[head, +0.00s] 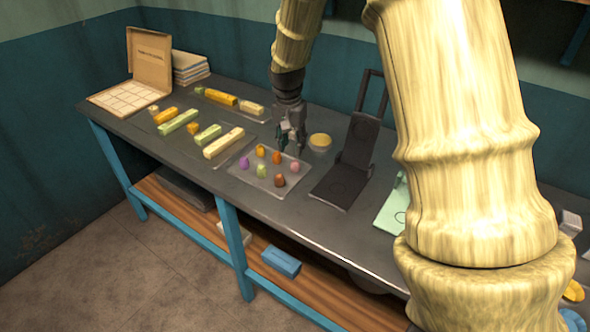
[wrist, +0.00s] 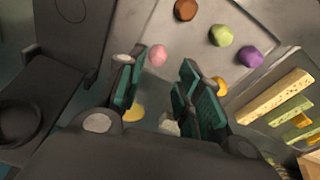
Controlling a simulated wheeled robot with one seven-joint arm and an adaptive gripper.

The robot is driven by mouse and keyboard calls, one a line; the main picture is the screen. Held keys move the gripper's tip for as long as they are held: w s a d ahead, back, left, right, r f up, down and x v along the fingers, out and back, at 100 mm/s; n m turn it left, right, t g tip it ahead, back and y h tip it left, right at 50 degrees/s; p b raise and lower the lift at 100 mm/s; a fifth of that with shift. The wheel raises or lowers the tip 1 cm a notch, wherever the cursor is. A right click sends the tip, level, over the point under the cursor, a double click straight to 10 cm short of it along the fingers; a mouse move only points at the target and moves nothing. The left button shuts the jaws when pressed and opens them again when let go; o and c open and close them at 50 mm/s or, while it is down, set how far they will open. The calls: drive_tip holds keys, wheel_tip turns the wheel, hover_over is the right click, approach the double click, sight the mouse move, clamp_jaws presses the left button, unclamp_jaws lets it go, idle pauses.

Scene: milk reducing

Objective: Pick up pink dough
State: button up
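The pink dough (head: 295,166) is a small ball at the right side of a flat grey tray (head: 243,177) on the dark table. In the wrist view the pink dough (wrist: 158,54) shows beyond my fingertips, closer to the left finger. My gripper (head: 291,148) points down above the tray's back edge. In the wrist view my gripper (wrist: 164,66) is open, with nothing seen held between its teal-padded fingers. The exact height of the fingertips above the tray cannot be told.
Purple (head: 244,163), green (head: 261,171), brown (head: 280,181) and orange (head: 260,151) dough balls share the tray. A yellow round dish (head: 320,140) stands behind it. A dark hinged press (head: 340,182) stands close on the right. Pale and yellow bars (head: 223,142) lie left.

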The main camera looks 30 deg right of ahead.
sight(295, 163)
drive_tip(key=shift+w+d+f+p, duration=0.1)
drive_tip(key=shift+d+f+p, duration=0.05)
drive_tip(key=shift+f, duration=1)
drive_tip(key=shift+w+d+f+p, duration=0.1)
drive_tip(key=shift+d+f+p, duration=0.05)
drive_tip(key=shift+f, duration=0.95)
drive_tip(key=f, duration=0.1)
drive_tip(key=f+p, duration=0.1)
drive_tip(key=d+f, duration=0.1)
drive_tip(key=shift+w+f, duration=0.3)
drive_tip(key=shift+f, duration=0.1)
drive_tip(key=shift+f+p, duration=0.3)
drive_tip(key=shift+f, duration=0.25)
drive_tip(key=shift+d, duration=0.1)
drive_tip(key=c, duration=0.5)
